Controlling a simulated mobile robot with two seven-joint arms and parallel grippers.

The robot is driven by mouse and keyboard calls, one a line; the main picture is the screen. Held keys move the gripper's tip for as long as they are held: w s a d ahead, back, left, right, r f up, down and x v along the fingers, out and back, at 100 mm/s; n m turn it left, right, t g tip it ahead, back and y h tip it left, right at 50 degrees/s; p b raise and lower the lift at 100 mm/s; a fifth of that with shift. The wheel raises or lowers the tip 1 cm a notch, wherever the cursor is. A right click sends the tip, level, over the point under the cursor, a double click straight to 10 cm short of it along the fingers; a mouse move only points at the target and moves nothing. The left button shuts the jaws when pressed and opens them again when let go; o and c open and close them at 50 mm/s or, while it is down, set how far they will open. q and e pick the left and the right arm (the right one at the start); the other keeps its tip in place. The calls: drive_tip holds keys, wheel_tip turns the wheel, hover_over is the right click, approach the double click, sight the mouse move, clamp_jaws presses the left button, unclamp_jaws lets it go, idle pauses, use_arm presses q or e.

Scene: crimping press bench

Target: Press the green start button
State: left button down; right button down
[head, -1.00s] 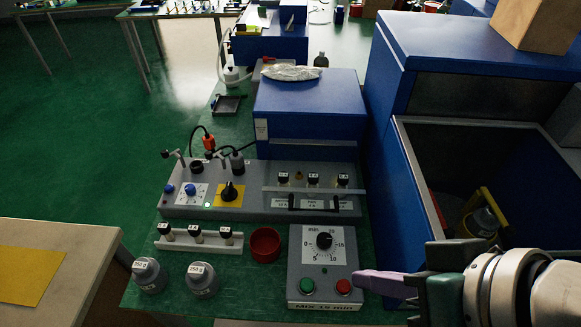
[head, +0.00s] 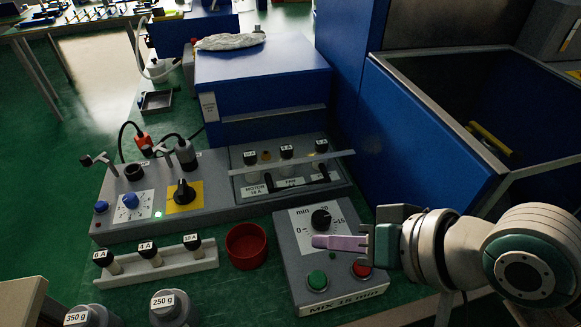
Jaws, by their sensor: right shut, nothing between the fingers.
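The green start button (head: 316,280) sits at the front left of the grey timer box (head: 290,259). My right gripper (head: 318,242) comes in from the right. Its pinkish fingers are shut and empty, pointing left over the box, between the dial and the green button in the picture. It appears apart from the green button; its exact height above the box is hard to tell. My left gripper is not in view.
A red cup (head: 246,245) stands left of the box, beside a white fuse rack (head: 190,262). A grey control panel (head: 120,221) with switches and cables lies behind. Weights (head: 173,310) stand at the front left. A blue bin (head: 425,130) rises at right.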

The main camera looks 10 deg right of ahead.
drive_tip(key=shift+f, duration=0.1)
drive_tip(key=b, duration=0.8)
hover_over(323, 284)
wheel_tip(323, 284, down, 7)
drive_tip(key=shift+f, duration=0.2)
drive_tip(key=shift+f+b, duration=0.35)
drive_tip(key=shift+f, duration=0.3)
idle(0.9)
drive_tip(key=shift+f, duration=0.4)
